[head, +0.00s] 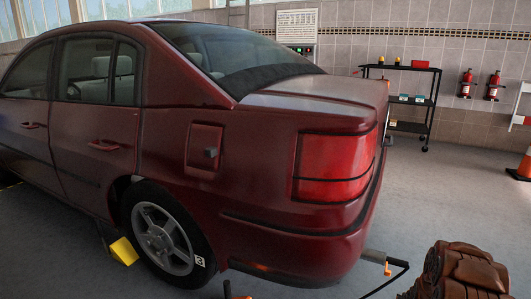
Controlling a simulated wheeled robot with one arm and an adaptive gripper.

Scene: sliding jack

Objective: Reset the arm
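My gripper is not in view, and no part of my arm can be made out with certainty. A dark red sedan (255,180) fills the left and middle, seen from its rear corner. Its rear wheel (160,238) stands on the floor, with a yellow wedge-like block (124,251) beside it. A grey piece with an orange part (378,258) shows behind the rear bumper, near a black bent rod or hose (398,276). I cannot tell whether these belong to a jack. A small orange and black piece (228,291) is cut off by the bottom edge.
A brown leather-like object (462,272) is at the bottom right. A black shelf cart (410,100) stands by the tiled wall, with fire extinguishers (466,83) to its right. An orange cone (523,166) is at the right edge. The grey floor (445,190) between is clear.

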